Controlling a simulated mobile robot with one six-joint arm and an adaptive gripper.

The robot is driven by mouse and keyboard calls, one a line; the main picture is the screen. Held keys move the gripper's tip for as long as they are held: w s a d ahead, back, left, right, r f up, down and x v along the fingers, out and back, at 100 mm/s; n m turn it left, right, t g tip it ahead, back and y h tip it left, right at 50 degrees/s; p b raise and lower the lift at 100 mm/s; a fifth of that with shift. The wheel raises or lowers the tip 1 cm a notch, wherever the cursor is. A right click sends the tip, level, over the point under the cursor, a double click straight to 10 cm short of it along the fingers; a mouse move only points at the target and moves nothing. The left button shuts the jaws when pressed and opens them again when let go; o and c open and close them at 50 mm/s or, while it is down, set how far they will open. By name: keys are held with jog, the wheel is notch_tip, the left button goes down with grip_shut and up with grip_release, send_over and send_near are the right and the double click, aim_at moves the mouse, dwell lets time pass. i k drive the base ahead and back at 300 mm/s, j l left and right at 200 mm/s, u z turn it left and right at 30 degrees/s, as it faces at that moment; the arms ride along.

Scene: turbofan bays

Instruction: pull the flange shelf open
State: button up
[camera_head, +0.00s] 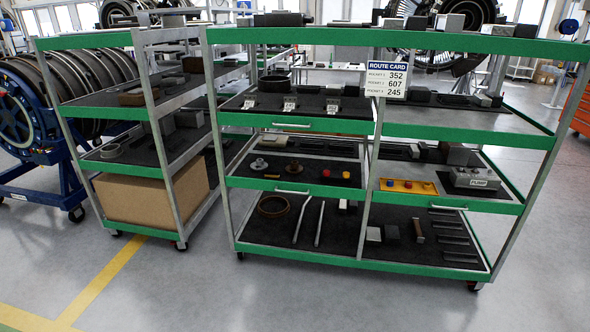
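A green-edged cart has a middle-left shelf (237,182) with a dark mat. The front edge looks about level with the cart's frame, so the shelf appears pushed in. The shelf above (330,126) has its own handle (290,125) and carries several small parts with white tags. My gripper is not in view.
A route card (387,79) hangs on the middle post. Right of it are a yellow tray (408,186), a box marked PUMP (475,178) and another handle (449,207). A second cart (128,170) with a carton stands left. Grey floor in front is clear.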

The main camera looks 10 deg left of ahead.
aim_at(315, 155)
jog(key=i+j, duration=1)
jog(key=j, duration=0.2)
jog(key=i+j, duration=0.45)
jog(key=j, duration=0.2)
jog(key=i+j, duration=1)
jog(key=j, duration=0.2)
jog(key=z, duration=0.05)
